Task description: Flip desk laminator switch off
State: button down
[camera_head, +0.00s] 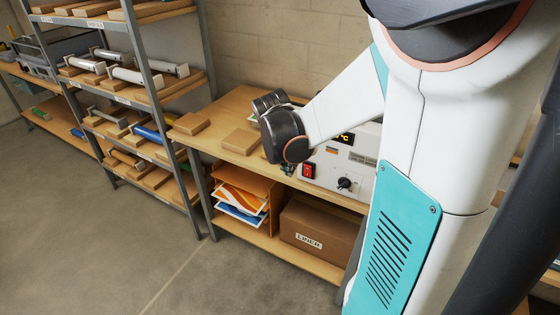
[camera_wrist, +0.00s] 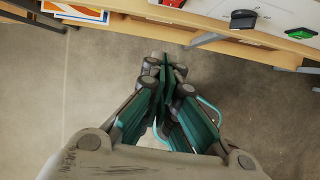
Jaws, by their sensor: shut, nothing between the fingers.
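The desk laminator (camera_head: 338,160) is a white box on the bench, partly hidden behind my arm. Its front has a red switch (camera_head: 308,171), a black knob (camera_head: 345,184) and a dark display with yellow characters. In the wrist view the red switch (camera_wrist: 172,2) is cut by the top edge, with the knob (camera_wrist: 243,19) and a green control (camera_wrist: 300,33) to its right. I cannot tell which way the red switch is tipped. My gripper (camera_wrist: 170,70) is shut and empty, in front of the bench edge and apart from the switch. In the head view its fingers (camera_head: 288,170) show small beside the switch.
The wooden bench (camera_head: 235,103) holds wooden blocks left of the laminator. A loaded metal shelf (camera_head: 150,80) stands left. The floor in front is clear.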

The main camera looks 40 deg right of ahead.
aim_at(304, 168)
jog(key=shift+s+d+n, duration=0.15)
jog(key=shift+d+n, duration=0.1)
jog(key=shift+n, duration=0.05)
jog(key=shift+w+d+f+b, duration=0.5)
jog(key=shift+d+f+b, duration=0.2)
jog(key=shift+d+f, duration=0.65)
jog(key=shift+w+d+f+b, duration=0.6)
jog(key=shift+d+f, duration=0.45)
jog(key=shift+f, duration=0.5)
jog(key=shift+w+d+f+b, duration=0.4)
jog(key=shift+d+f+b, duration=0.4)
jog(key=shift+d+f, duration=0.55)
jog(key=shift+a+f, duration=0.1)
jog(key=shift+a, duration=0.05)
jog(key=shift+w+d+r, duration=0.25)
jog(key=shift+d+r, duration=0.05)
jog(key=shift+d, duration=0.2)
jog(key=shift+r, duration=0.1)
